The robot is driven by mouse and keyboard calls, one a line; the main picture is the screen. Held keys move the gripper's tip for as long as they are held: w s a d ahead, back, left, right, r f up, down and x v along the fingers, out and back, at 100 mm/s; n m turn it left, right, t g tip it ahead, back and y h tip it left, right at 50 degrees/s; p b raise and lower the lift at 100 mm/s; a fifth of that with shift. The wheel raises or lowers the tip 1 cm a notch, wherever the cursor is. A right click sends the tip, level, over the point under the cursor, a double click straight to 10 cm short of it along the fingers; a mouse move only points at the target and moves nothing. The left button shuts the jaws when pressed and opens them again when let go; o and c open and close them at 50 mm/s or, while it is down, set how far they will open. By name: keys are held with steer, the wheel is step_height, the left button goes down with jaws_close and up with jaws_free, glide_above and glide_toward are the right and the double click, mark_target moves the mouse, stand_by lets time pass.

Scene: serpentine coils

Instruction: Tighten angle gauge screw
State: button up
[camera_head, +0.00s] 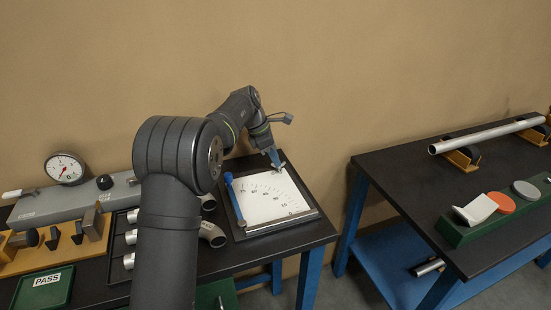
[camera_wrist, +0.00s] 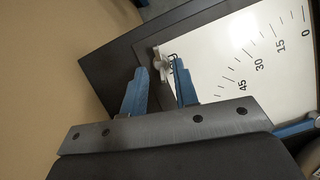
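The angle gauge (camera_head: 264,197) is a white scale plate on a dark board, lying on the left table; its scale also shows in the wrist view (camera_wrist: 250,45). A blue gauge arm (camera_head: 236,203) lies along the plate's left side. A small pale wing-shaped screw (camera_wrist: 160,62) sits near the plate's corner, by the 90 end. My gripper (camera_head: 275,159) reaches down over that corner. In the wrist view its two blue fingers (camera_wrist: 161,68) are apart, with the screw showing between or just beyond their tips. I cannot tell whether either finger touches it.
A dial gauge (camera_head: 65,168) on a grey fixture stands at the left, with a green PASS tray (camera_head: 44,288) in front. Grey pipe elbows (camera_head: 211,234) lie left of the angle gauge. A gap separates the right table (camera_head: 400,175), which holds a long tube (camera_head: 485,135).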

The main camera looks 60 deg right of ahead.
steer(key=shift+s+d+f, duration=0.15)
steer(key=shift+s+f, duration=0.05)
steer(key=shift+f, duration=0.35)
jaws_close()
